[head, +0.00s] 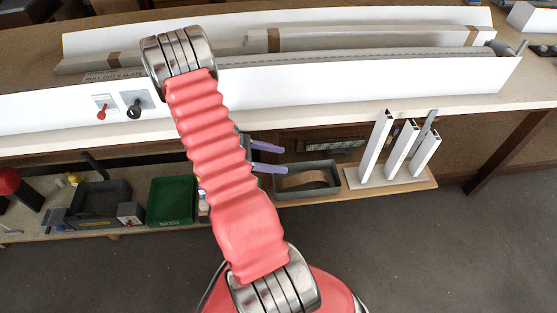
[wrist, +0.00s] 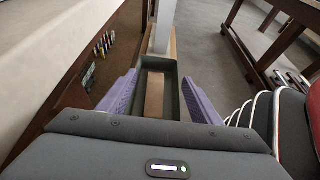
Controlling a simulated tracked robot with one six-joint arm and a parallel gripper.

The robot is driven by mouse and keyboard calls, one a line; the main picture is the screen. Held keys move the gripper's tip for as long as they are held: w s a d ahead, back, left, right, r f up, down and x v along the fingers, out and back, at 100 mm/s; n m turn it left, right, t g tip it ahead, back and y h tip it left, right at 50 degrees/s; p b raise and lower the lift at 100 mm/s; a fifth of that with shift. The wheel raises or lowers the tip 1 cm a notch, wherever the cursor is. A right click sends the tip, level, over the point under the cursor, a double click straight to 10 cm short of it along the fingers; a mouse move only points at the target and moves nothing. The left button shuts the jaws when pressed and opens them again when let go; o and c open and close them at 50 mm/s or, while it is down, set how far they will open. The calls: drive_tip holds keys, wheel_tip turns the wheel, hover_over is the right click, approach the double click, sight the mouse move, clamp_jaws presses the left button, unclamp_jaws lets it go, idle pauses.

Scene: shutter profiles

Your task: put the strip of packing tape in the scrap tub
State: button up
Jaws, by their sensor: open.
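A brown strip (head: 303,180) lies in an open grey-green tray (head: 331,190) on the low shelf; it looks like packing tape, though I cannot be sure. In the wrist view the strip (wrist: 154,97) shows lengthwise between my fingers, inside the tray (wrist: 173,75). My gripper (head: 286,157) has two purple fingers, apart and empty, close to the tray's left end; the exact height above it is unclear. A green tub (head: 171,201) with an unreadable label stands left on the shelf. I cannot tell which container is the scrap tub.
Above the shelf is a bench with a long white-sided machine (head: 350,90) and profiles banded with brown tape (head: 273,40). Upright white profiles (head: 376,148) stand right of the tray. A dark grey bin (head: 100,203) stands at the left. The floor in front (head: 420,250) is clear.

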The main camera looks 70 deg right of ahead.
drive_tip(key=v, duration=1.3)
idle(1.1)
drive_tip(key=s+a+f+m+t+y, duration=0.1)
drive_tip(key=a+f+m+t+y, duration=0.15)
drive_tip(key=a, duration=0.35)
drive_tip(key=a+r+m+t+y, duration=0.3)
drive_tip(key=a+r+t, duration=1.1)
drive_tip(key=a+r, duration=1.3)
drive_tip(key=a+y, duration=0.1)
drive_tip(key=a, duration=0.2)
drive_tip(key=shift+w+a+r, duration=0.2)
drive_tip(key=shift+w+r, duration=0.1)
drive_tip(key=shift+r, duration=0.1)
